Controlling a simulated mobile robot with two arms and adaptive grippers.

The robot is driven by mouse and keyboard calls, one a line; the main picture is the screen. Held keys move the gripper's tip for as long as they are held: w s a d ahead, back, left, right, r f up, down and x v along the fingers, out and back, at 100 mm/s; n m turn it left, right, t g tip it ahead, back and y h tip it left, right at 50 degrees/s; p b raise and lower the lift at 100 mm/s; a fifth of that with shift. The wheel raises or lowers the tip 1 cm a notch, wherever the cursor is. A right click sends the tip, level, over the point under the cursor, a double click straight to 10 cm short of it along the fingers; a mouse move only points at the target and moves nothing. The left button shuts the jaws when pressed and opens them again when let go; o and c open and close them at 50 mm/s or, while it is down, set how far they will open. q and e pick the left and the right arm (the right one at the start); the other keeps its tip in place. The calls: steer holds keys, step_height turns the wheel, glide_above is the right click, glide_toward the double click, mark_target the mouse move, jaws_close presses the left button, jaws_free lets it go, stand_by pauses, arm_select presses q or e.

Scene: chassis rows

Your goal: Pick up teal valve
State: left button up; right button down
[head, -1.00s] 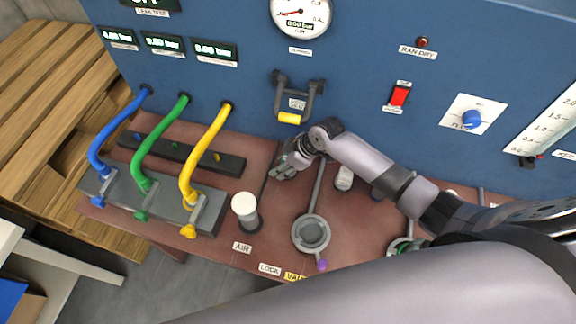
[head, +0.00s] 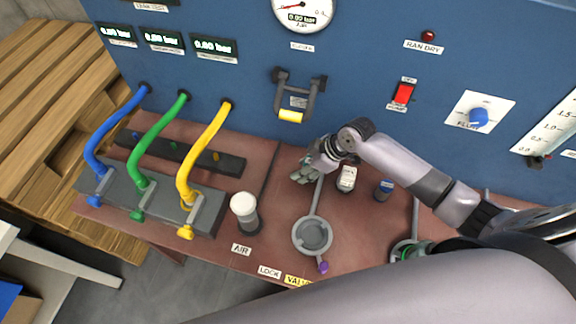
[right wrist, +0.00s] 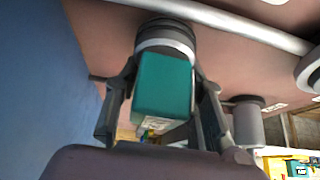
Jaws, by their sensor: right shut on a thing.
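The teal valve (right wrist: 164,84) is a boxy teal body with a silver ring and a dark collar at one end. It fills the middle of the right wrist view. My right gripper (right wrist: 166,76) has a finger on each side of it and is shut on it. In the head view my right gripper (head: 306,174) is low over the red-brown bench, behind the grey round cup. The valve is hidden by the gripper there. I cannot tell whether the valve is clear of the bench. My left gripper is not in view.
A grey round cup (head: 299,236) on a pipe stands in front of the gripper. A white-topped post (head: 244,206) is to its left, with blue, green and yellow hoses beyond. Small white (head: 347,178) and blue-topped (head: 384,189) cylinders stand to its right. The blue panel (head: 240,80) rises behind.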

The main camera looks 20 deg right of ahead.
steer(key=shift+s+d+f, duration=0.15)
steer(key=shift+s+d, duration=0.45)
steer(key=shift+d, duration=0.3)
step_height(320, 180, up, 14)
steer(key=shift+a+r+b, duration=0.15)
steer(key=shift+b, duration=0.75)
